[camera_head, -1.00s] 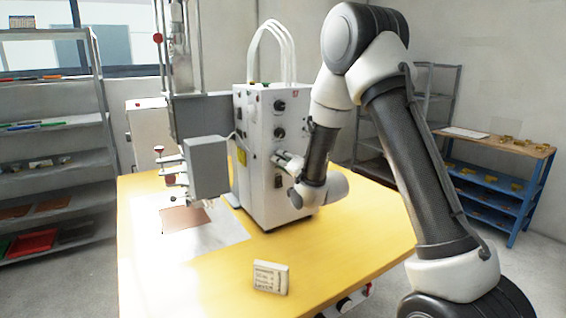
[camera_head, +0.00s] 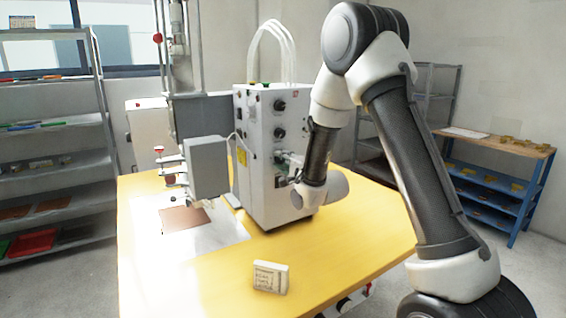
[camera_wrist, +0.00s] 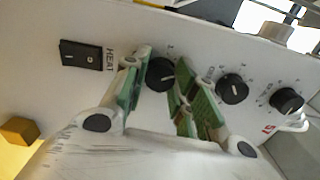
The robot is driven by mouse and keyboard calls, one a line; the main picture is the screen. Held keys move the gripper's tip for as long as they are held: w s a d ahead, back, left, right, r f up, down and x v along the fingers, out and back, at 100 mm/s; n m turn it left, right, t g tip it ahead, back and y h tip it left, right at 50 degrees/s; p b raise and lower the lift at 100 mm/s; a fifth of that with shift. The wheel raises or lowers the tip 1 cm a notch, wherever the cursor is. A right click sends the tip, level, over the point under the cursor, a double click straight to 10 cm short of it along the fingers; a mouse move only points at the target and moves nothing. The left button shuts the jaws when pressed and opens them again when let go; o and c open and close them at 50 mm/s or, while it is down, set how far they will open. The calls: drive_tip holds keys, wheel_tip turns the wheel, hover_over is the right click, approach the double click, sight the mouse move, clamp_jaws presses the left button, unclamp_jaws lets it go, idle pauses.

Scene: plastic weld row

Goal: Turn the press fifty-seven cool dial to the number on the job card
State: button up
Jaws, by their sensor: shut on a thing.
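A white control box (camera_head: 257,190) stands on the yellow table with a column of black dials on its front. My gripper (camera_head: 288,162) is at the lowest dial, just above the black switch. In the wrist view my gripper (camera_wrist: 158,92) has its green-padded fingers around the black dial (camera_wrist: 160,74) closest to the HEAT switch (camera_wrist: 82,55), and it is shut on it. The dial's label and number marks are partly hidden and too small to read. The job card (camera_head: 270,277) leans upright on the table front; its writing is too small to read.
A grey press head (camera_head: 206,166) stands left of the box. The table (camera_head: 340,245) is clear at front right.

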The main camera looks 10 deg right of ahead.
drive_tip(key=shift+m, duration=0.3)
drive_tip(key=shift+f, duration=0.1)
drive_tip(key=o, duration=1)
drive_tip(key=shift+s+d+f, duration=0.1)
drive_tip(key=shift+s, duration=0.1)
drive_tip(key=shift+o, duration=0.2)
drive_tip(key=v, duration=0.7)
drive_tip(key=shift+s+r, duration=0.1)
drive_tip(key=shift+r, duration=0.15)
